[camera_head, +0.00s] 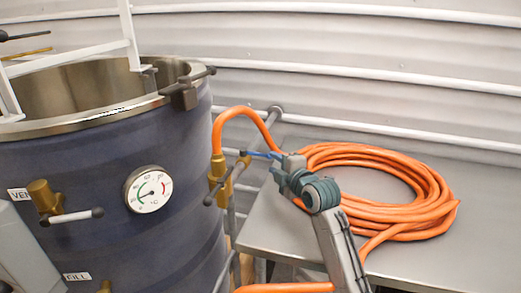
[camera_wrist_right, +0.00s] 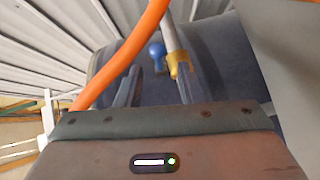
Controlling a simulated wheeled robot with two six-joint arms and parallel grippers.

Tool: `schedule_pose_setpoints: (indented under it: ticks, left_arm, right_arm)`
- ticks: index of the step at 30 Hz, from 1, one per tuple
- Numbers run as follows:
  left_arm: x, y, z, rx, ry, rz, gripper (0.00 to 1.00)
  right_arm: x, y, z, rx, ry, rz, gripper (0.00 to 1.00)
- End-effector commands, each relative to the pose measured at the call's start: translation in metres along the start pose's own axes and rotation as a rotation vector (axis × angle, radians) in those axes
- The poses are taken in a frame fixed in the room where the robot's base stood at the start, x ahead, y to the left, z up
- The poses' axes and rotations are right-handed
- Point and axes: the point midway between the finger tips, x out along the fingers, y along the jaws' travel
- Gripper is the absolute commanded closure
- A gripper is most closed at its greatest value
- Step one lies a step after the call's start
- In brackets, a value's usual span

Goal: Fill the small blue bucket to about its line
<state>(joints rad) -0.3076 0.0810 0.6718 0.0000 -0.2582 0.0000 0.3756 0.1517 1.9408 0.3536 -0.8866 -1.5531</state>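The small blue bucket does not show in either view. A large dark blue tank (camera_head: 95,220) with an open metal rim stands at the left. An orange hose (camera_head: 236,112) arches into a brass valve (camera_head: 216,172) on its right side. My right gripper (camera_head: 262,155) is beside this valve. In the right wrist view its two fingers (camera_wrist_right: 157,88) are apart with nothing held between them. A blue ball-ended knob (camera_wrist_right: 156,50) and a brass fitting (camera_wrist_right: 180,65) lie beyond the fingers. My left gripper is not in view.
A grey metal table (camera_head: 470,255) on the right bears a coiled orange hose (camera_head: 425,215). A dial gauge (camera_head: 148,189) and another brass valve (camera_head: 44,196) with a lever are on the tank's front. A white ladder frame (camera_head: 130,35) rises at the rim. A corrugated wall stands behind.

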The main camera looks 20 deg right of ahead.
Motion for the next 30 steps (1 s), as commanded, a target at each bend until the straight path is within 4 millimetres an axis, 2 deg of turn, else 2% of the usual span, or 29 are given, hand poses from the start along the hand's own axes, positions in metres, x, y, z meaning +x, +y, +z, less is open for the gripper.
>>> schedule_pose_setpoints:
  ticks: [9, 15, 21, 29, 30]
  left_arm:
    - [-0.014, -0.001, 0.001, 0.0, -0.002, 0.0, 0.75]
    - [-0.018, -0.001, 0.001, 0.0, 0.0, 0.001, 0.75]
    - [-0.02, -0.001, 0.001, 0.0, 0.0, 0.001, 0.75]
    - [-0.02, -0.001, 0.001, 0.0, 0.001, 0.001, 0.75]
    - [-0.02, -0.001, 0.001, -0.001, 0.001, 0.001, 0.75]
  right_arm:
    - [0.057, 0.003, -0.001, 0.004, 0.0, -0.001, 0.66]
    - [0.084, 0.002, -0.001, 0.003, 0.0, 0.0, 0.66]
    - [0.095, 0.001, -0.001, 0.002, 0.0, 0.0, 0.66]
    - [0.096, 0.0, -0.001, 0.002, 0.0, 0.001, 0.66]
    - [0.096, 0.0, -0.001, 0.002, 0.0, 0.001, 0.72]
